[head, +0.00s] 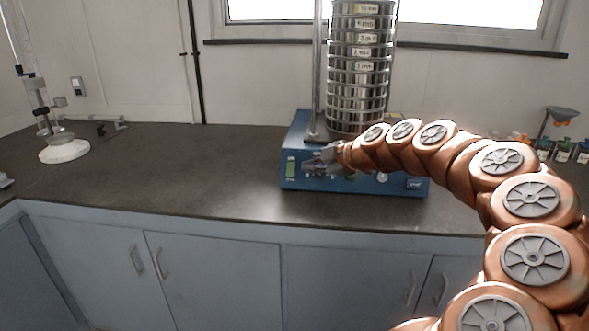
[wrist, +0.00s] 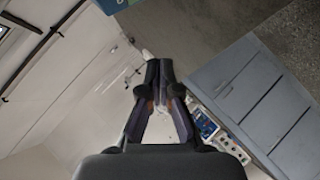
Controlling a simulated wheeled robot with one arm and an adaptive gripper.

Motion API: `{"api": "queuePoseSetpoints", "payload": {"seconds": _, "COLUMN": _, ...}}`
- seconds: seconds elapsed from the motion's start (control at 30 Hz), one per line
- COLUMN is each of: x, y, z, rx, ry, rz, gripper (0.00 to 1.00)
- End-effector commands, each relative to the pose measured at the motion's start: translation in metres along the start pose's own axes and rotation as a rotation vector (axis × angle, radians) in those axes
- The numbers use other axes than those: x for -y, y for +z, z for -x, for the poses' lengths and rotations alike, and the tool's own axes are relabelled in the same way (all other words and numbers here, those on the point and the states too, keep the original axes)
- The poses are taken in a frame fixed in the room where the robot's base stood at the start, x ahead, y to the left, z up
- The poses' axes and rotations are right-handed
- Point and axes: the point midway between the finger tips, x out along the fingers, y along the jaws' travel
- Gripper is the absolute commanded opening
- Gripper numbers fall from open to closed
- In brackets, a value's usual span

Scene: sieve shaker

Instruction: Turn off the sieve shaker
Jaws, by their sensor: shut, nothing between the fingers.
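The sieve shaker (head: 300,138) is a blue box on the dark counter, with a tall stack of metal sieves (head: 358,70) on top. Its front panel shows a green element (head: 291,169) at the left end and a small dark display at the right end. My gripper (head: 318,160) is at the left half of that front panel, just right of the green element. My gripper and arm hide part of the panel; I cannot tell whether the gripper touches it. In the wrist view my gripper (wrist: 158,68) has its fingertips together with nothing between them. A blue corner shows at that view's top (wrist: 112,4).
A white-based stand (head: 64,150) is at the far left of the counter (head: 190,165). Several small bottles (head: 562,152) and a funnel stand at the right, beyond my arm. Cabinets lie below the counter edge.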

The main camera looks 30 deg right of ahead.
Motion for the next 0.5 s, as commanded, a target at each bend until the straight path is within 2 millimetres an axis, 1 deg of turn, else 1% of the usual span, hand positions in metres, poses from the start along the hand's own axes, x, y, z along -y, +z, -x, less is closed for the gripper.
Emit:
{"api": "queuePoseSetpoints", "payload": {"seconds": 0.03, "x": -0.005, "y": 0.009, "z": 0.003, "rx": 0.007, "ry": 0.017, "rz": 0.009, "gripper": 0.0}}
{"api": "queuePoseSetpoints", "payload": {"seconds": 0.13, "x": -0.009, "y": 0.018, "z": 0.006, "rx": 0.016, "ry": 0.034, "rz": 0.025, "gripper": 0.0}}
{"api": "queuePoseSetpoints", "payload": {"seconds": 0.5, "x": -0.01, "y": 0.018, "z": 0.005, "rx": 0.017, "ry": 0.036, "rz": 0.03, "gripper": 0.0}}
